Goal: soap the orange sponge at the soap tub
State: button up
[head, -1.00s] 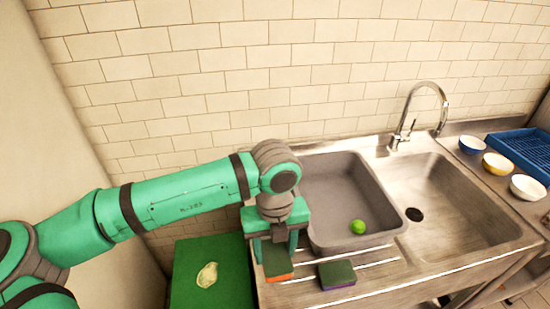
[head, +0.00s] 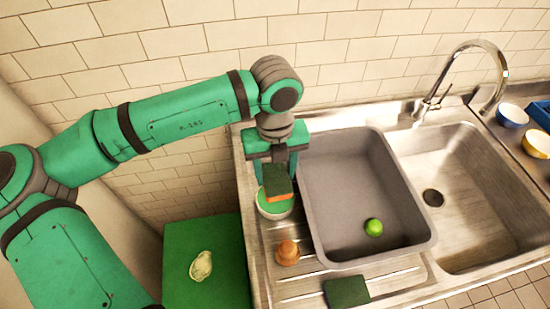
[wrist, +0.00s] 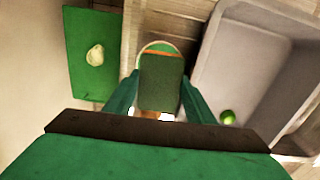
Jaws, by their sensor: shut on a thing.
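The orange sponge (head: 279,197), with a dark green pad on top, is held between the fingers of my gripper (head: 277,170). My gripper is shut on it. The soap tub (head: 262,211), a round white bowl with green contents, is directly below or just behind the sponge on the steel drainboard. The sponge covers part of the tub; I cannot tell whether they touch. In the wrist view the sponge's green pad (wrist: 162,84) sits between the fingers, and the tub's rim (wrist: 146,47) shows beyond it.
A grey basin (head: 345,245) holding a green lime (head: 373,228) stands just right of my gripper. A brown-orange knob-shaped object (head: 288,252) and a dark green sponge (head: 347,291) lie nearer. A green board (head: 205,235) with a pale item (head: 201,265) is left; the sink (head: 470,220) is right.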

jog(key=shift+f, duration=2.95)
jog(key=shift+f, duration=0.6)
jog(key=shift+r, duration=3.55)
